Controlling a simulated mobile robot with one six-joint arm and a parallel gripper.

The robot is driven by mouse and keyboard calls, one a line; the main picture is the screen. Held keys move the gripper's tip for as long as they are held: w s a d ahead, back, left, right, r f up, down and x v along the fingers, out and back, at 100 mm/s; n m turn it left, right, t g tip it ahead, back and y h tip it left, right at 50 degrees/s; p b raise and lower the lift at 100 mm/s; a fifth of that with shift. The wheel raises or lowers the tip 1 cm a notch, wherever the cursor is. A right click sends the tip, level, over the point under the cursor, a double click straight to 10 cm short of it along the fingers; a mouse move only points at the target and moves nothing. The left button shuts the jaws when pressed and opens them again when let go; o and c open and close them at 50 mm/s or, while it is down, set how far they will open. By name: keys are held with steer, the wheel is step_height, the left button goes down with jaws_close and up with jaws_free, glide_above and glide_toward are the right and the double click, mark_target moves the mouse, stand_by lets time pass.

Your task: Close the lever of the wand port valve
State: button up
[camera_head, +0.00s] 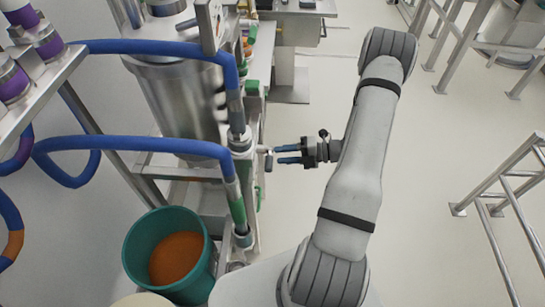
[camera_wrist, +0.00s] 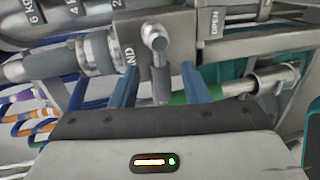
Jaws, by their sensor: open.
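The wand port valve lever (camera_wrist: 158,75) is a short grey handle hanging down from a rounded metal pivot in the wrist view. The metal valve body (camera_wrist: 184,38) behind it carries a partly hidden label ending in "ND" and an "OPEN" label at right. In the head view the lever (camera_head: 268,161) is a small dark piece just left of the fingertips. My gripper (camera_head: 276,155) is open, its blue fingers pointing left at the valve. In the wrist view the fingers of my gripper (camera_wrist: 160,78) stand on either side of the lever, with visible gaps. The lever's lower end is near the gripper's dark palm edge.
Blue hoses (camera_head: 150,146) run to vertical pipes beside the valve. A teal bucket (camera_head: 130,258) with orange contents stands at lower left. A large steel vessel (camera_head: 180,100) stands behind. Metal railings (camera_head: 510,190) are at right, with open floor (camera_head: 430,180) between.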

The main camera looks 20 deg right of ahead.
steer(key=v, duration=0.2)
steer(key=shift+s+d+r, duration=0.1)
steer(key=shift+s+d, duration=0.1)
steer(key=shift+d, duration=0.15)
steer(key=s+a+r+n+g+h, duration=0.3)
steer(key=a+r+n+g, duration=0.15)
steer(key=r+n, duration=0.45)
steer(key=s+a+r+n+g+h, duration=0.35)
steer(key=a+r+n, duration=0.3)
steer(key=n, duration=0.55)
steer(key=s+a+r+n+t+h, duration=0.1)
steer(key=s+r+n+h, duration=0.3)
steer(key=n, duration=0.6)
steer(key=s+a+r+n+t+h, duration=0.1)
steer(key=s+r+n+t+h, duration=0.2)
steer(key=r+n, duration=0.4)
steer(key=shift+s+r+n+t+h, duration=0.45)
steer(key=shift+s+n, duration=0.7)
steer(key=shift+n, duration=0.45)
